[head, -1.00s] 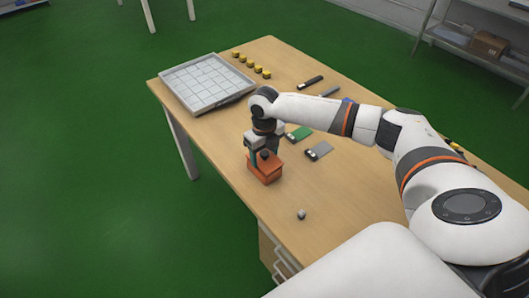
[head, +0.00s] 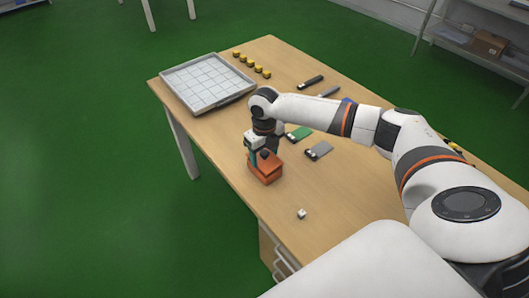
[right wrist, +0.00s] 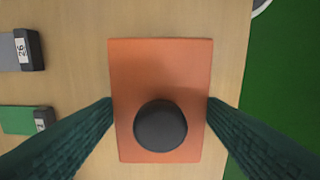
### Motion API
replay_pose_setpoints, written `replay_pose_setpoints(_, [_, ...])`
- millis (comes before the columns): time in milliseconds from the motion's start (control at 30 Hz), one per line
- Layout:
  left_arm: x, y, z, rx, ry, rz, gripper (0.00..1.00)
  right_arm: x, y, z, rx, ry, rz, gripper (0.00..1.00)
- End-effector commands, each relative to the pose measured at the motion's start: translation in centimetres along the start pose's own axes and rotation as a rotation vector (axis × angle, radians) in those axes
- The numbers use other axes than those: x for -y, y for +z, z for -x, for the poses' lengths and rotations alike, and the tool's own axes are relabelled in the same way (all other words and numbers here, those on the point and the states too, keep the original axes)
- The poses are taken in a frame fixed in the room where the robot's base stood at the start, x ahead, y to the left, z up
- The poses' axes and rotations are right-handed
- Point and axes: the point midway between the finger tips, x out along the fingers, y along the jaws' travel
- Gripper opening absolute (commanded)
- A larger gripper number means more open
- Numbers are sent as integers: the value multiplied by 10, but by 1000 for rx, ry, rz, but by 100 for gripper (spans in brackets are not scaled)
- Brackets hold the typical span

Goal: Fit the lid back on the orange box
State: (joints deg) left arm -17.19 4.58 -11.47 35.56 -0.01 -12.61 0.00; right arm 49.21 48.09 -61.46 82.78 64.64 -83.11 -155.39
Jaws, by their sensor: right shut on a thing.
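The orange box (head: 267,179) stands near the left edge of the wooden table. Its orange lid (right wrist: 160,75), with a round black knob (right wrist: 160,126), is at the top of the box. In the head view I see no clear gap between lid and box, but the gripper hides part of the seam. My right gripper (head: 258,156) points down over the box. In the right wrist view its two dark green fingers (right wrist: 160,106) press against opposite side edges of the lid, with the knob between them. My left gripper is not in view.
A grey gridded tray (head: 170,79) lies at the table's far left corner, beside several yellow blocks (head: 258,69). A green card (head: 299,133) and a grey card (head: 319,150) lie right of the box. A small whitish object (head: 301,213) lies in front.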

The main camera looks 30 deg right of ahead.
Motion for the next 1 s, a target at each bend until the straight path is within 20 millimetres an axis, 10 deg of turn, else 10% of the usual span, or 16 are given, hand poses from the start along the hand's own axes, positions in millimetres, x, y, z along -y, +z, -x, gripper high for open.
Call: replay_pose_setpoints(1000, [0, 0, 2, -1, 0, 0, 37, 0, 0, -6, 0, 0, 0, 42])
